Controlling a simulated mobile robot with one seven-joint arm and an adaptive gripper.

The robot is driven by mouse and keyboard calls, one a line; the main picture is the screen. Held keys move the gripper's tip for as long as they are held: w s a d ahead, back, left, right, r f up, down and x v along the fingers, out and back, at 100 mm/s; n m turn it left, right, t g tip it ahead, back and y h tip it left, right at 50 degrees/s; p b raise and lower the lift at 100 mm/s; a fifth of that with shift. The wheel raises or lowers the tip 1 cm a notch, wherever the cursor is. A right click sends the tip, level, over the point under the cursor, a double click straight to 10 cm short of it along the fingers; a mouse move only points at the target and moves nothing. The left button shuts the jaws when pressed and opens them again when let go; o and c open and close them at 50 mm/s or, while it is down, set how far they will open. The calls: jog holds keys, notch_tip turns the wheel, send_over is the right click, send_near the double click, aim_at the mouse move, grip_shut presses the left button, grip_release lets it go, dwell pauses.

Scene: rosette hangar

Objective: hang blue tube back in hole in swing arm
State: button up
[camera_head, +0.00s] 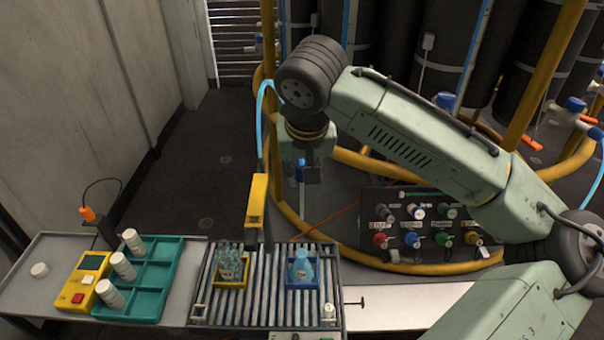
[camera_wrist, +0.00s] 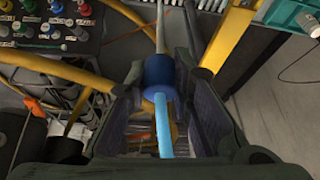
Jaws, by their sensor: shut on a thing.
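My gripper (camera_head: 306,172) hangs at the end of my arm in the middle of the head view. It is shut on the blue collar of the blue tube (camera_head: 300,168). In the wrist view the collar (camera_wrist: 159,76) sits between the fingers, with light blue hose on the near side and a pale stem on the far side. In the head view the pale stem points down. The yellow swing arm (camera_head: 257,202) stands left of my gripper, apart from the tube. Its hole cannot be made out. A yellow part, probably the swing arm, shows in the wrist view (camera_wrist: 229,38).
A slatted rack (camera_head: 254,296) below holds bottles in a yellow tray and a blue tray. Left are a teal tray (camera_head: 155,283) with white bottles and a yellow meter (camera_head: 86,280). A valve panel (camera_head: 421,224) and curved yellow rails (camera_head: 345,262) stand right and behind.

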jog(key=shift+r, duration=0.2)
jog(key=s+a+r+n+y+b, duration=0.1)
jog(key=s+a+r+n+b, duration=0.3)
jog(key=a, duration=0.5)
jog(key=shift+a+r+n+g+y+b, duration=0.2)
jog(key=shift+r+n+g+y+b, duration=0.1)
jog(key=shift+r+b, duration=0.6)
jog(key=shift+s+f, duration=0.1)
jog(key=shift+f, duration=0.4)
jog(key=shift+f+b, duration=0.75)
jog(key=shift+f, duration=0.15)
